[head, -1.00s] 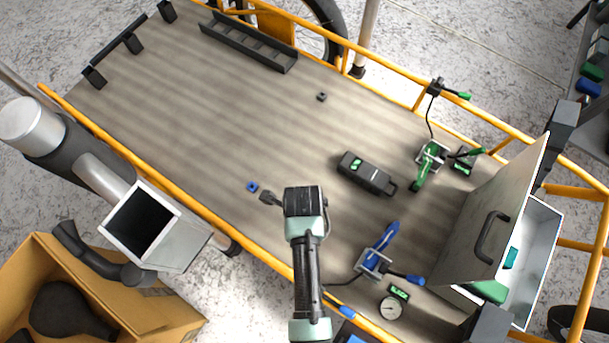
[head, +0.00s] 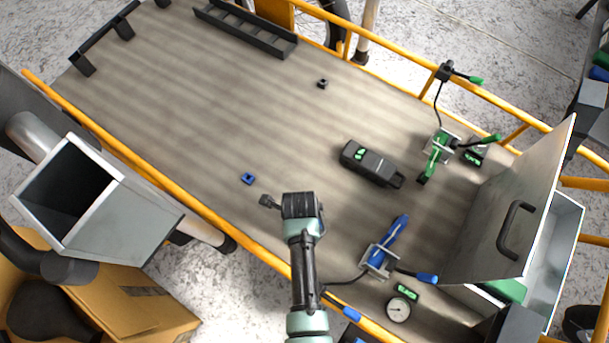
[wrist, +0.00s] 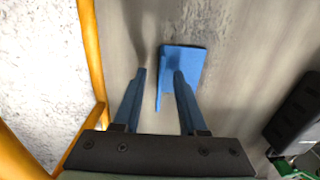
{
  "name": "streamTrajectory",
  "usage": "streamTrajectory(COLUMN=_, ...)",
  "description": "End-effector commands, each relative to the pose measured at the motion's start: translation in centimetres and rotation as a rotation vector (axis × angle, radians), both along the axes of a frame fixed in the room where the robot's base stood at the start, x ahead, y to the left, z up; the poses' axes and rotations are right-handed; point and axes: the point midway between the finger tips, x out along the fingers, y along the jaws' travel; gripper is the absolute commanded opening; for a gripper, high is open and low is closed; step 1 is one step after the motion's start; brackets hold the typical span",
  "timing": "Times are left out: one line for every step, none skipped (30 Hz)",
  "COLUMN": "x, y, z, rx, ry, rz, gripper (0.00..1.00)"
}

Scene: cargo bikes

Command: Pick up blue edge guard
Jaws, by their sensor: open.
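The blue edge guard (head: 248,178) is a small blue angled piece lying on the grey ribbed cargo deck (head: 220,110), near the orange rail on its left side. In the wrist view the guard (wrist: 190,66) lies around and beyond the right fingertip, which covers part of it. My gripper (wrist: 160,72) has two blue fingers standing apart with nothing held between them. The left fingertip is over bare deck, left of the guard. Contact or height above the deck cannot be told.
A black device (head: 370,164), a blue clamp (head: 385,248), a green clamp (head: 437,152) and a gauge (head: 398,309) are on the deck to the right. A metal box (head: 553,262) with a raised lid stands far right. Orange rails edge the deck. The deck's upper left is mostly clear.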

Motion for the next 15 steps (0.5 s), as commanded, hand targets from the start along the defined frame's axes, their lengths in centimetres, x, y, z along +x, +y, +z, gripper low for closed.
streamTrajectory(x=0.04, y=0.0, z=0.11, rx=-0.001, ry=-0.001, rz=0.0, gripper=0.41)
streamTrajectory(x=0.04, y=0.0, z=0.13, rx=0.0, ry=-0.001, rz=0.0, gripper=0.41)
streamTrajectory(x=0.03, y=0.0, z=0.14, rx=0.0, ry=-0.001, rz=0.0, gripper=0.41)
streamTrajectory(x=0.03, y=0.0, z=0.15, rx=0.0, ry=-0.001, rz=0.0, gripper=0.39)
streamTrajectory(x=0.04, y=0.0, z=0.15, rx=0.0, ry=-0.001, rz=0.0, gripper=0.34)
streamTrajectory(x=0.03, y=0.0, z=0.15, rx=0.0, ry=-0.001, rz=0.0, gripper=0.27)
streamTrajectory(x=0.03, y=0.0, z=0.16, rx=0.0, ry=-0.001, rz=0.0, gripper=0.21)
streamTrajectory(x=0.03, y=0.0, z=0.16, rx=0.0, ry=-0.001, rz=0.0, gripper=0.16)
streamTrajectory(x=0.03, y=0.0, z=0.16, rx=0.0, ry=-0.001, rz=0.0, gripper=0.09)
streamTrajectory(x=0.03, y=0.0, z=0.16, rx=0.0, ry=-0.001, rz=0.0, gripper=0.03)
streamTrajectory(x=0.03, y=0.0, z=0.16, rx=0.0, ry=-0.001, rz=0.0, gripper=0.0)
streamTrajectory(x=0.03, y=0.0, z=0.16, rx=-0.001, ry=-0.001, rz=0.0, gripper=0.0)
streamTrajectory(x=0.02, y=0.0, z=0.16, rx=-0.001, ry=-0.001, rz=0.0, gripper=0.0)
streamTrajectory(x=0.03, y=0.0, z=0.16, rx=-0.001, ry=-0.001, rz=0.0, gripper=0.0)
streamTrajectory(x=0.02, y=0.0, z=0.16, rx=-0.001, ry=-0.001, rz=0.0, gripper=0.0)
